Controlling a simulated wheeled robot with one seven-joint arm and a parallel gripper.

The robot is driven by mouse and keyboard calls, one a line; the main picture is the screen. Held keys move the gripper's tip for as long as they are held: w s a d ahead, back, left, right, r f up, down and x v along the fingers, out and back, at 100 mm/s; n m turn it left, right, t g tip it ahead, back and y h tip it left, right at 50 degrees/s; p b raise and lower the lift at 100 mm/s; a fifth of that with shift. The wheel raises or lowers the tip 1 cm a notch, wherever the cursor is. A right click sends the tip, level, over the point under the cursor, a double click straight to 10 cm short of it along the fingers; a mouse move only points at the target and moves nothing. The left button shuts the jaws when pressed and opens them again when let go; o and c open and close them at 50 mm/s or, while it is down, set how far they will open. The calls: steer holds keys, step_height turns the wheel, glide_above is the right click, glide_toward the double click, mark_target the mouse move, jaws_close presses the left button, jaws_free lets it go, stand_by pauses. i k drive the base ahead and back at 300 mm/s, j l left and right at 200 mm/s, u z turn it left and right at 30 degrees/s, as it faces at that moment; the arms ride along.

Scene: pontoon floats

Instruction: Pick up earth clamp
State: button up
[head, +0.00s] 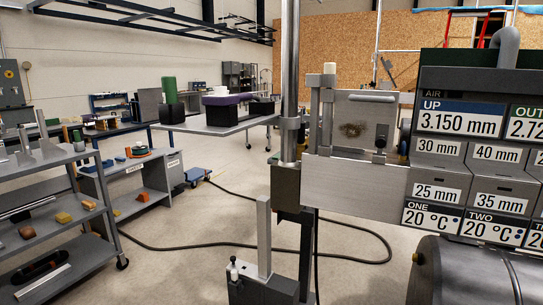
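I cannot make out an earth clamp in the head view. Small items on the shelves and benches are too small to name for sure. I see no part that I can tell is my gripper, so whether it is open or shut does not show.
A grey metal post (290,75) with brackets stands in the middle. A labelled panel (465,118) and a dark cylinder (465,270) fill the right. A shelf rack (75,238) with small blocks stands at left. A black cable (215,247) crosses the otherwise open floor (190,275).

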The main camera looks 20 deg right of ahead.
mark_target(301, 145)
steer(key=i+j+z, duration=0.35)
steer(key=i+u, duration=0.1)
steer(key=u, duration=0.2)
steer(key=i+u, duration=0.15)
steer(key=u, duration=0.15)
steer(key=i+l+u, duration=0.8)
steer(key=k, duration=0.05)
